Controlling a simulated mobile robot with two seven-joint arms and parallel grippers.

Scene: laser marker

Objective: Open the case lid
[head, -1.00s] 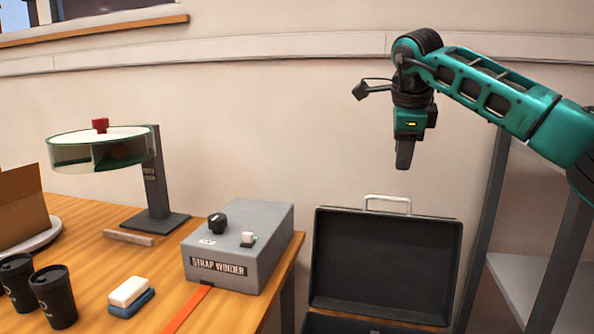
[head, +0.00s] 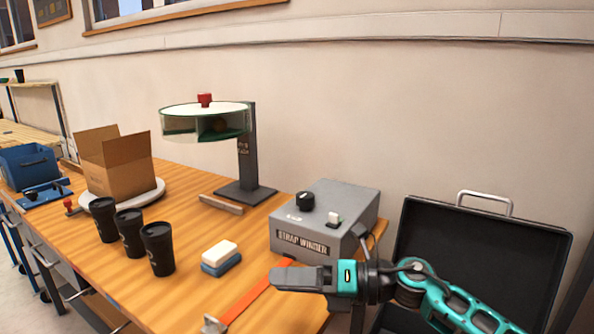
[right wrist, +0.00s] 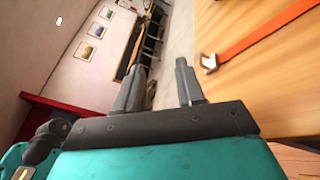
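The black case (head: 480,262) stands at the right, beside the table. Its lid is up, with the dark inside facing me and a pale handle (head: 484,203) on the top edge. The lower part of the case is mostly cut off by the frame and by my right arm. My right gripper (head: 290,278) is to the left of the case, over the table's right end in front of the grey strap winder, pointing left. In the right wrist view its two fingers (right wrist: 161,82) are apart with nothing between them. My left gripper is not in view.
The strap winder (head: 322,222) and an orange strap (head: 252,303) lie close to my right gripper. A sponge (head: 221,258), several black cups (head: 158,250), a cardboard box (head: 118,165) and a round-topped stand (head: 247,150) are on the wooden table (head: 195,290).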

